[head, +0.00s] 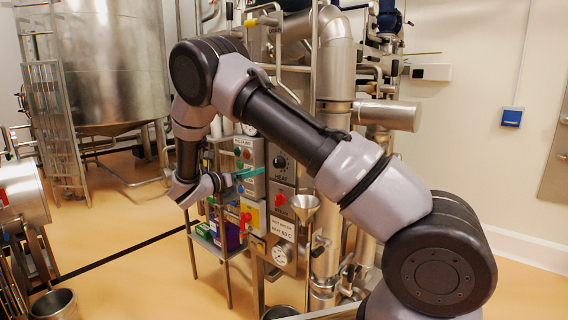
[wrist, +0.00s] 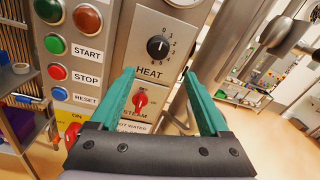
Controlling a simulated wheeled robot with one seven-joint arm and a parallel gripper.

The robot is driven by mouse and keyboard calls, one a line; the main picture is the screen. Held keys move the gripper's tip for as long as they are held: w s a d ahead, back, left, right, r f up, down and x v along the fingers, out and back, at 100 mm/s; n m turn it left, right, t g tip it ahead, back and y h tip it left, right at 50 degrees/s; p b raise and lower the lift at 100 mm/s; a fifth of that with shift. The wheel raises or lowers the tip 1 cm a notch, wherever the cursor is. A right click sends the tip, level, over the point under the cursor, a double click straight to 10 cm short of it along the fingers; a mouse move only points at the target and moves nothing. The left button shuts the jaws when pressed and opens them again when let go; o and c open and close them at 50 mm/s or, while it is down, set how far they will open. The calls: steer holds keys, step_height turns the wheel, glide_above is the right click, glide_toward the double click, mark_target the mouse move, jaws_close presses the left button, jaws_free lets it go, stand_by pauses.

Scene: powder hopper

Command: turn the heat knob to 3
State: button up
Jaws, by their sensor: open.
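The heat knob (wrist: 157,47) is a round black knob on a grey panel, above the label HEAT, with numbers around its right side. A pale pointer mark shows on it, but I cannot surely read its number. In the head view the knob (head: 280,162) sits right of my gripper. My gripper (wrist: 158,75) has two teal fingers, spread wide and empty. In the wrist view its fingertips appear just below the knob, on either side of the HEAT label, apart from the knob. In the head view my gripper (head: 252,173) points right at the panel.
A red steam knob (wrist: 140,100) sits below the HEAT label. Start (wrist: 54,44), stop (wrist: 57,72) and reset (wrist: 59,93) buttons are on the panel at left. A metal funnel (head: 304,206) stands out right of the panel. Steel pipes (head: 335,70) rise behind.

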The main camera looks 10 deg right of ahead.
mark_target(276, 164)
steer(key=x, duration=1.1)
steer(key=shift+w, duration=0.35)
jaws_close()
